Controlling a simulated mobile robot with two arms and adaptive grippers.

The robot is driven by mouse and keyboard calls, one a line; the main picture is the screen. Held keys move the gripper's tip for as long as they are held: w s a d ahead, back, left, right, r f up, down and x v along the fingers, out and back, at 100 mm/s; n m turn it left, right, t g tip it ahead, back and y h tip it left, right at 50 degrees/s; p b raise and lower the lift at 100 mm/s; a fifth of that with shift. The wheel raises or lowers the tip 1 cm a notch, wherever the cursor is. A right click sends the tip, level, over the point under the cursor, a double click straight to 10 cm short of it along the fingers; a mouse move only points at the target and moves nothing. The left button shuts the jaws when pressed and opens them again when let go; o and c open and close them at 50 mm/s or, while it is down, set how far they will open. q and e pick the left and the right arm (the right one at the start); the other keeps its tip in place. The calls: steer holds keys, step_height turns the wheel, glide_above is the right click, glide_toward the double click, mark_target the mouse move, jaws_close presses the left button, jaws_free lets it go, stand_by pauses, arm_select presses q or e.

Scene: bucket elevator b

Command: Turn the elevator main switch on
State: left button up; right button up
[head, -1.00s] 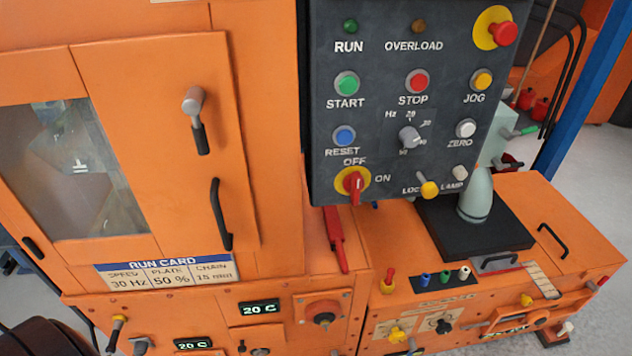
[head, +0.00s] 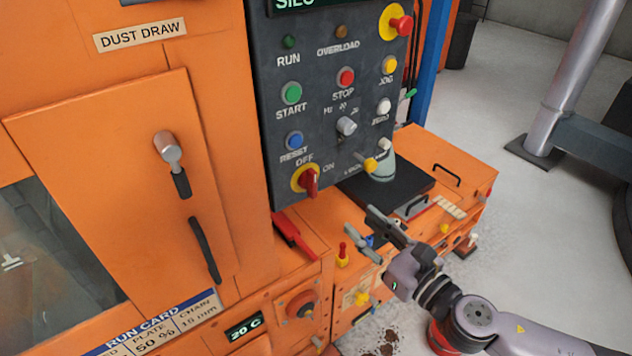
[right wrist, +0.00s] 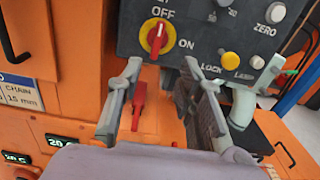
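The main switch (head: 306,180) is a red knob on a round yellow plate at the lower left of the dark control panel (head: 268,120). OFF is printed above it and ON to its right. In the right wrist view the switch (right wrist: 157,37) shows its red handle close to upright, in line with OFF. My right gripper (head: 361,220) is open and empty, to the lower right of the switch in the head view and apart from it. In the right wrist view its fingers (right wrist: 162,68) stand apart below the switch. My left gripper is not in view.
A yellow LOCK knob (head: 370,164) sits right of the switch, and a red emergency button (head: 401,25) is at the upper right. An orange cabinet (head: 90,140) stands left.

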mark_target(315, 183)
steer(key=p+x, duration=0.2)
steer(key=x, duration=1.2)
steer(key=shift+a, duration=0.25)
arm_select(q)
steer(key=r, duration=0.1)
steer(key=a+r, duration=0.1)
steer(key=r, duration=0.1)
arm_select(e)
steer(key=shift+c, duration=0.5)
jaws_close()
